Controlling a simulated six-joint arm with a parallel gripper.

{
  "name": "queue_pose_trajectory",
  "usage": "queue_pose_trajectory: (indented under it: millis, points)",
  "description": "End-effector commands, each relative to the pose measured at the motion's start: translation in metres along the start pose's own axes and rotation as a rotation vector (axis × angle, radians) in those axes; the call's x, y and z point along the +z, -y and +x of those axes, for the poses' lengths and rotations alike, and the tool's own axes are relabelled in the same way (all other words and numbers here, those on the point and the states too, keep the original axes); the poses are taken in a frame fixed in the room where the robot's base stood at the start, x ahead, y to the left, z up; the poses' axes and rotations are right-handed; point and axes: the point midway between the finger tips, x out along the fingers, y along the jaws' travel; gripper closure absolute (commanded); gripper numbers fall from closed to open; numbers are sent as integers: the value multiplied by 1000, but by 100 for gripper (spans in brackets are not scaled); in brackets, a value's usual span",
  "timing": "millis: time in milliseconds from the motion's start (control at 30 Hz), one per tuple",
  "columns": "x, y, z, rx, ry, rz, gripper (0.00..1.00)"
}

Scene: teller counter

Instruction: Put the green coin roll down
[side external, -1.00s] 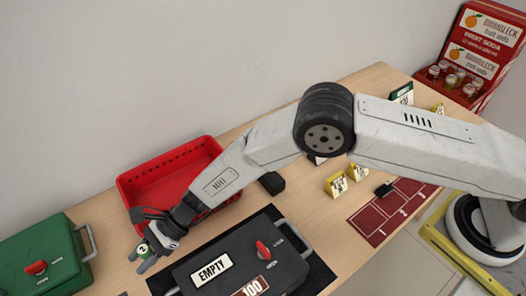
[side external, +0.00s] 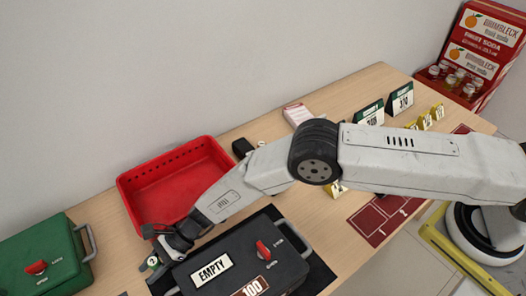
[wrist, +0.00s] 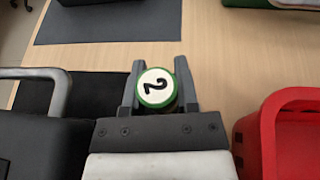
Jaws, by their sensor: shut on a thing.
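The green coin roll (wrist: 157,88) has a white end face marked with a black 2 and a green rim. My gripper (wrist: 160,64) is shut on it, one dark finger on each side. In the side external view my gripper (side external: 158,267) and the roll (side external: 153,262) are between the red bin and the black case, near the case's left end. My wrist partly hides the roll there. I cannot tell whether the roll touches the counter.
A red bin (side external: 127,190) is behind my gripper. A black case (side external: 235,252) marked EMPTY and 100 is close at right. A green case (side external: 55,250) stands at left. A dark mat (wrist: 110,22) lies on the wooden counter, with bare wood (wrist: 225,60) beside it.

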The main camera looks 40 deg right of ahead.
Motion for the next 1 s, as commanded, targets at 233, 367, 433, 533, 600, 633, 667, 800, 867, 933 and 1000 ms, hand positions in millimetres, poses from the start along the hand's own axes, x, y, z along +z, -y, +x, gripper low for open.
queue_pose_trajectory:
  millis: [233,367,433,533,600,633,667,800,867,933,1000]
  points:
    - [-20,0,9,0,1,1,100]
    - [-24,0,10,0,1,0,100]
    - [-25,0,10,0,1,0,100]
    - [-25,0,10,0,1,0,100]
    - [-25,0,10,0,1,0,100]
    - [-25,0,10,0,1,0,100]
    - [-25,0,10,0,1,0,100]
    - [-28,0,12,0,1,0,100]
    - [-28,0,12,0,0,0,46]
    - [-28,0,12,0,0,0,27]
    - [-28,0,12,0,0,0,27]
